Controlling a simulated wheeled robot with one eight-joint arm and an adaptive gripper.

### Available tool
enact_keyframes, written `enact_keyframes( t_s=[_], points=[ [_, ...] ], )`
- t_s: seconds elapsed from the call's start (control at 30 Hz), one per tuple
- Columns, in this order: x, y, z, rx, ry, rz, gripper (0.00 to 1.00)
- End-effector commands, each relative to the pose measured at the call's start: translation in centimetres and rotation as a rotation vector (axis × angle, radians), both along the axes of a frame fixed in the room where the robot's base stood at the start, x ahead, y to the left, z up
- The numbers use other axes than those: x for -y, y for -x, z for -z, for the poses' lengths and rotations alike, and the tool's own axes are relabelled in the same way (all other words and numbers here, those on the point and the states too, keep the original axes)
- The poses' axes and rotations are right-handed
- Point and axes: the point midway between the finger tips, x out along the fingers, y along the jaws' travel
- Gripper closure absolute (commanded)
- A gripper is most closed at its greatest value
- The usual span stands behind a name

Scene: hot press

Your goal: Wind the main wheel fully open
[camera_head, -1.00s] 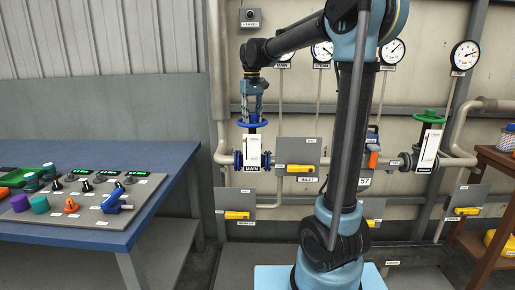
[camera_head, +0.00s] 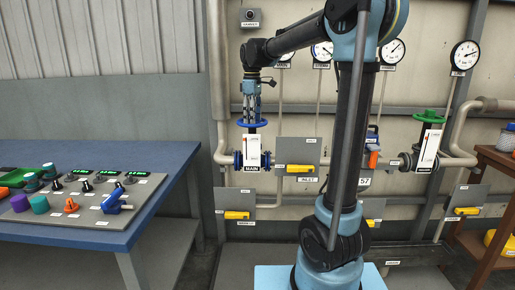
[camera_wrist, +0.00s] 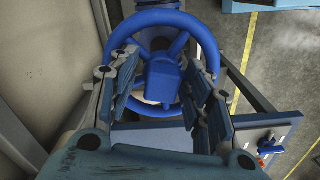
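The blue main wheel (camera_head: 241,123) lies flat on top of its valve, above the MAIN label (camera_head: 250,168). My gripper (camera_head: 252,116) points down onto it from above. In the wrist view the blue wheel (camera_wrist: 153,18) shows its rim, spokes and raised hub. The two fingers of my gripper (camera_wrist: 163,77) stand apart, one on each side of the hub, with a clear gap between them. I cannot tell whether either finger touches the rim or a spoke. A white indicator plate (camera_head: 253,147) stands in front of the valve; its reading is too small to tell.
A green wheel (camera_head: 430,115) sits on another valve at the right. Yellow-handled panels, such as this one (camera_head: 300,169), are near the pipes. A blue table (camera_head: 160,152) with a control panel (camera_head: 107,205) stands at the left. A brown shelf (camera_head: 490,190) is at the right.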

Motion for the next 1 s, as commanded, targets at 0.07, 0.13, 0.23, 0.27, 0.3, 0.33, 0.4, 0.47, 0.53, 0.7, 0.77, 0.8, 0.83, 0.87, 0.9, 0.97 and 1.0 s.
enact_keyframes(
  t_s=[0.07,0.13,0.23,0.27,0.3,0.33,0.4,0.47,0.53,0.7,0.77,0.8,0.83,0.87,0.9,0.97,1.0],
  points=[
    [0.0,0.0,0.0,0.001,-0.001,0.0,0.5],
    [-0.1,0.0,0.0,0.0,-0.001,0.001,0.5],
    [-0.1,0.0,0.0,0.0,-0.001,0.001,0.5],
    [-0.1,0.0,0.0,0.0,-0.001,0.001,0.5],
    [-0.1,0.0,-0.2,0.0,-0.001,0.001,0.5],
    [-0.1,0.0,-0.3,0.0,-0.001,0.001,0.5],
    [-0.1,0.0,-0.9,0.0,-0.001,0.001,0.5],
    [-0.1,0.0,-1.4,0.0,-0.001,0.001,0.5],
    [-0.1,0.0,-2.1,0.0,-0.001,0.001,0.5],
    [-0.1,0.0,-3.8,-0.001,-0.001,0.002,0.5],
    [-0.1,0.0,-4.3,-0.001,-0.001,0.002,0.5],
    [-0.1,0.0,-4.7,-0.001,-0.001,0.002,0.5],
    [-0.1,0.0,-5.0,-0.001,-0.001,0.002,0.5],
    [-0.1,0.0,-5.3,-0.001,-0.001,0.002,0.5],
    [-0.1,0.0,-5.7,-0.001,-0.001,0.002,0.5],
    [-0.1,0.0,-6.3,-0.001,-0.001,0.002,0.5],
    [-0.1,0.0,-6.6,-0.001,-0.001,0.002,0.5]
  ],
)
